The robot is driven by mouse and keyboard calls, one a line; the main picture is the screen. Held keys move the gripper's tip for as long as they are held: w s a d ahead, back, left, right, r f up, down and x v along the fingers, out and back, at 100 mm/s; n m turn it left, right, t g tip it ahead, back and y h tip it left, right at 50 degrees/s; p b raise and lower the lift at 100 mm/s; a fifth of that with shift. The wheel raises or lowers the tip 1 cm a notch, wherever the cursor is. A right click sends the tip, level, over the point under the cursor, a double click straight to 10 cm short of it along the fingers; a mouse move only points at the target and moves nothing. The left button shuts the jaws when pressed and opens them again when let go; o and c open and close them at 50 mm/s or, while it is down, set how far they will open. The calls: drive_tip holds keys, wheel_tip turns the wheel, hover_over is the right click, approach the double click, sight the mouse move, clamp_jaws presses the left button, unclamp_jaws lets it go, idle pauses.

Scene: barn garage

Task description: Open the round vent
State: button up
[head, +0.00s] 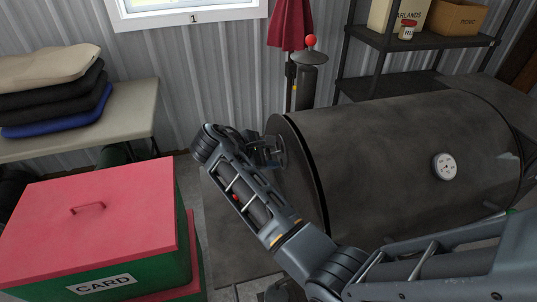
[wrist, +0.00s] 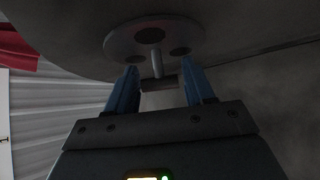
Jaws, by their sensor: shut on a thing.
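The round vent (wrist: 120,40) is a grey disc with dark round holes on the end of the smoker drum (head: 400,150). In the wrist view a short stem with a crossbar, the vent's handle (wrist: 156,66), stands out from its middle. My gripper (wrist: 162,82) has its two blue fingers on either side of this handle and is shut on it. In the head view the vent (head: 281,151) shows edge-on at the drum's left end, and my gripper (head: 262,153) reaches it from the left. My wrist partly hides the drum's end.
A red-topped green box (head: 120,215) stands at left front. A closed red umbrella (head: 288,25) and a red-knobbed cylinder (head: 306,85) stand behind the drum. Shelves (head: 385,75) stand at the back right.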

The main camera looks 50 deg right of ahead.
drive_tip(key=o, duration=1)
drive_tip(key=shift+c, duration=0.2)
drive_tip(key=v, duration=0.7)
drive_tip(key=shift+a+r+b, duration=0.2)
drive_tip(key=shift+a+b, duration=0.15)
drive_tip(key=shift+b, duration=0.1)
drive_tip(key=shift+w, duration=0.1)
